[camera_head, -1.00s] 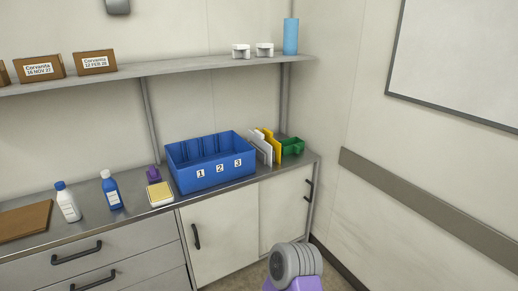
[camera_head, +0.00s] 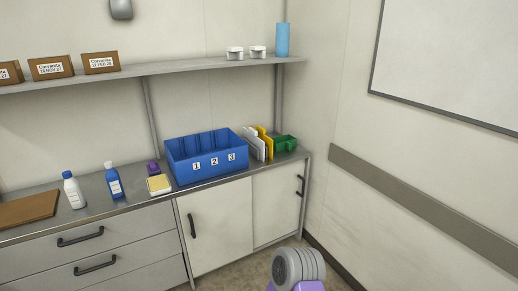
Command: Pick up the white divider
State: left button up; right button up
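The white divider (camera_head: 256,146) stands upright on the counter, just right of a blue bin (camera_head: 208,171) whose front is numbered 1, 2 and 3. A yellow divider (camera_head: 267,139) stands close behind it on the right. The dividers' lower parts are partly hidden by one another. Neither of my grippers is in view. Only a grey and purple part of my own arm shows at the bottom right, well below the counter.
A green container (camera_head: 285,143) sits right of the dividers, near the counter's right end. Left of the bin are a yellow-topped pad (camera_head: 158,184), a purple item (camera_head: 153,168), a blue bottle (camera_head: 114,182), a white bottle (camera_head: 73,191) and a brown board (camera_head: 28,209). A shelf (camera_head: 165,69) hangs above.

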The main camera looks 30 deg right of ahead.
aim_at(253, 141)
jog(key=z, duration=1.65)
jog(key=i, duration=1.55)
jog(key=u, duration=0.5)
jog(key=i, duration=1.1)
jog(key=u, duration=0.95)
